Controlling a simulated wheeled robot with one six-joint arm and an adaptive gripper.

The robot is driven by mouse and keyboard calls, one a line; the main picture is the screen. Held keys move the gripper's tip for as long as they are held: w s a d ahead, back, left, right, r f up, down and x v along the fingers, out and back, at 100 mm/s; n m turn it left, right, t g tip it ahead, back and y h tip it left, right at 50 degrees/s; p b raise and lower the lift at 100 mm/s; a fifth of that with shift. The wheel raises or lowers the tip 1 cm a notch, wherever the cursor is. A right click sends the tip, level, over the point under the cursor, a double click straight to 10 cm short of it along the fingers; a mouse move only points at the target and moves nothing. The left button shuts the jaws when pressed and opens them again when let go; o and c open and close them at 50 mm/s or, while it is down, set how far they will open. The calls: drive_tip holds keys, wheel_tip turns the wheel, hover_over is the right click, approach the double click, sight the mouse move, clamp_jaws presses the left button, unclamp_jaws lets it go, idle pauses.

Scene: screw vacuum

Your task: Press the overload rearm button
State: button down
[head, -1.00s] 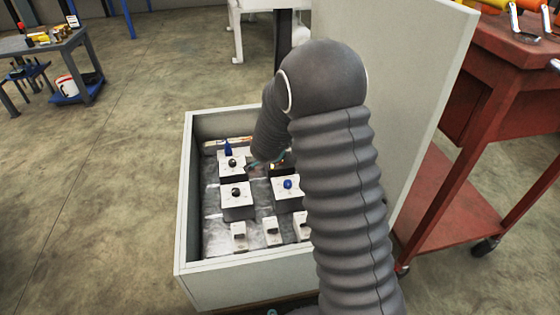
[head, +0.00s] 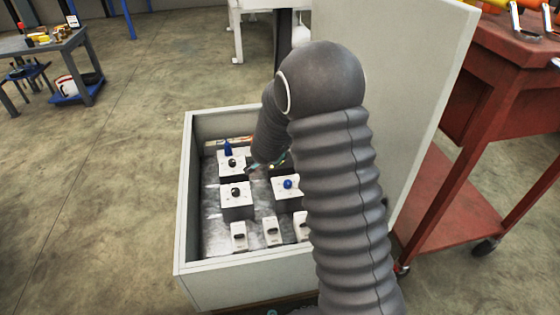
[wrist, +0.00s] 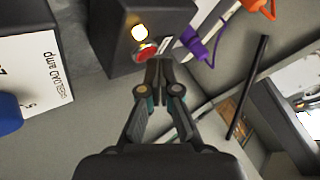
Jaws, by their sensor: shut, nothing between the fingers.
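In the head view my gripper (head: 254,168) is inside the open grey cabinet (head: 240,282), mostly behind my arm, and the red button is hidden.
White-topped boxes with a black knob (head: 236,192) and a blue knob (head: 288,184) stand nearby. White switches (head: 271,231) line the front. Purple (wrist: 195,47) and orange (wrist: 256,7) connectors lie close by. The raised lid (head: 408,70) stands right, near a red cart (head: 500,90).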

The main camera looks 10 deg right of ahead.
drive_tip(key=shift+f, duration=0.4)
idle(0.7)
drive_tip(key=shift+r, duration=0.1)
drive_tip(key=shift+r+p, duration=0.75)
wheel_tip(320, 180, up, 5)
drive_tip(key=p, duration=0.5)
idle(0.8)
